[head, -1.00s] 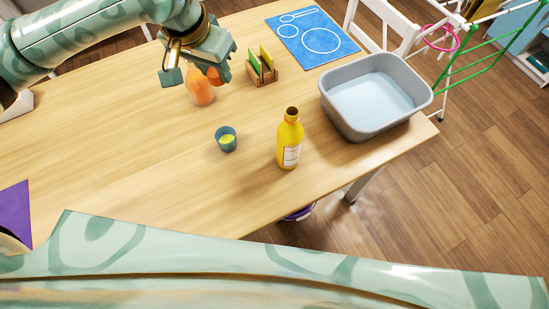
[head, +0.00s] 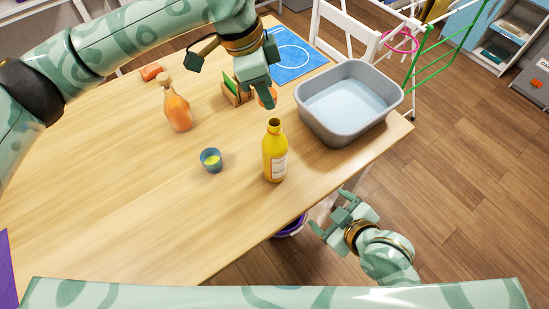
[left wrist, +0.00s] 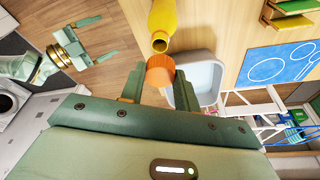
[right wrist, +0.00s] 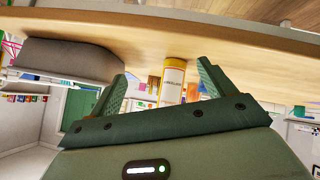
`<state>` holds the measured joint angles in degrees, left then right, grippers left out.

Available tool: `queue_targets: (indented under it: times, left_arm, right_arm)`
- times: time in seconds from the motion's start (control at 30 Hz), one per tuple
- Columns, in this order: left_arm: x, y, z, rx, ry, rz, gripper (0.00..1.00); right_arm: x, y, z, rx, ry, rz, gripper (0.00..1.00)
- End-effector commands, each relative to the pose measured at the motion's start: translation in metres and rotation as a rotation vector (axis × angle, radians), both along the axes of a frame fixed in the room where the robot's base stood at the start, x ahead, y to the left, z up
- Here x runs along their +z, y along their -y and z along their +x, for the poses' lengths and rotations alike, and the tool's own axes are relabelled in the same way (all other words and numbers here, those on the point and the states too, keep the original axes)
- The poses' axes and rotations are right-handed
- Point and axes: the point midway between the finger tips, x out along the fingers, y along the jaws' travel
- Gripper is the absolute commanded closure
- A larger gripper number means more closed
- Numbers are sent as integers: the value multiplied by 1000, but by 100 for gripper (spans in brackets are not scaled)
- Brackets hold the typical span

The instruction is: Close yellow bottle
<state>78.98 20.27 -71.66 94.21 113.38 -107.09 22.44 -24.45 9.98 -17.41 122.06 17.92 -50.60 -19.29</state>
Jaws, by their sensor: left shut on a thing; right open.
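The yellow bottle (head: 274,158) stands upright on the wooden table near its front right edge, with its mouth open and dark. My left gripper (head: 266,97) is shut on a small orange cap, just beyond and above the bottle's mouth. In the left wrist view the orange cap (left wrist: 160,71) sits between the fingers, close to the open mouth of the yellow bottle (left wrist: 163,22) but apart from it. My right gripper (head: 340,215) is open and empty off the table's front right edge. In the right wrist view the yellow bottle (right wrist: 173,82) shows between the spread fingers, ahead of them.
A grey basin (head: 313,125) stands right of the bottle. A teal cup (head: 211,160) stands to its left, with an orange bottle (head: 178,110) behind. A wooden rack (head: 232,92) and blue mat (head: 292,62) lie farther back.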

Motion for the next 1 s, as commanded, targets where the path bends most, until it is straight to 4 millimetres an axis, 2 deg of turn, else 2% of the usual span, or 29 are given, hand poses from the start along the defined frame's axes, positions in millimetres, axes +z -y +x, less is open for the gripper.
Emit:
queue_targets:
  times: [0.03,0.1,0.2,0.23,0.33,0.5,0.7,1.0]
  left_arm:
    - [1,5,1,-31,1,0,89]
    - [1,10,0,-68,0,0,89]
    - [1,12,0,-93,1,0,89]
    - [1,13,0,-97,1,1,89]
    - [1,14,0,-105,1,1,89]
    - [1,14,0,-109,1,1,89]
    - [1,14,0,-109,1,1,89]
    - [1,14,0,-107,2,1,89]
  right_arm:
    - [15,-27,8,60,70,93,18]
    - [37,-64,17,128,177,255,18]
    - [57,-94,26,142,292,444,18]
    - [61,-98,29,131,317,491,18]
    - [66,-102,38,68,385,604,18]
    - [60,-92,52,-57,438,685,18]
    - [54,-84,57,-122,455,702,18]
    - [54,-84,58,-124,456,704,18]
